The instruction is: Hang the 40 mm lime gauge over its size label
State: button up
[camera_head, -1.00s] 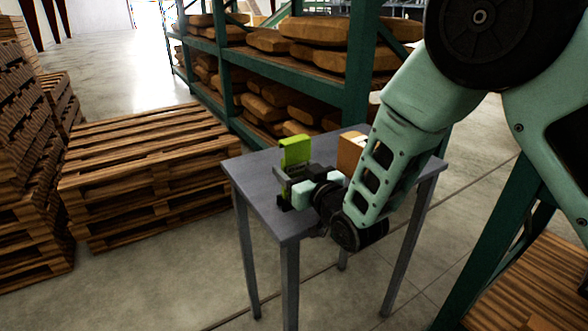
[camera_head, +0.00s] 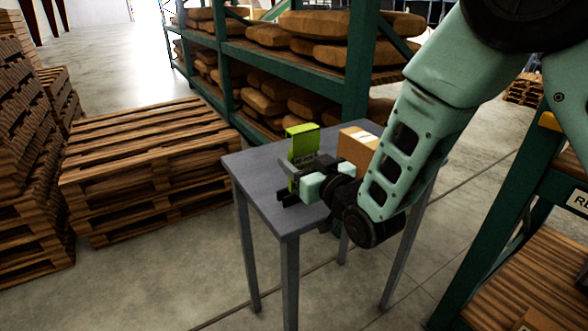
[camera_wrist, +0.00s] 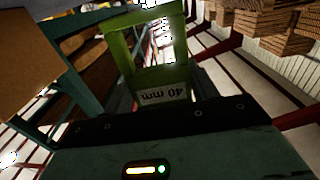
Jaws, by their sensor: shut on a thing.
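My gripper (camera_head: 292,188) is shut on the lower part of the gauge, over the table's front left part. The gripped part is mostly hidden by the fingers. No hook or size label for the gauge can be made out.
A cardboard box (camera_head: 358,146) stands on the table just right of the gauge. A green rack (camera_head: 345,85) with several brown sacks is behind. Stacked pallets (camera_head: 150,165) stand at left. A second green rack (camera_head: 500,215) with a partly visible white sign is at right.

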jog(key=b+v, duration=0.2)
jog(key=v, duration=0.7)
jog(key=shift+d, duration=0.1)
dwell(0.3)
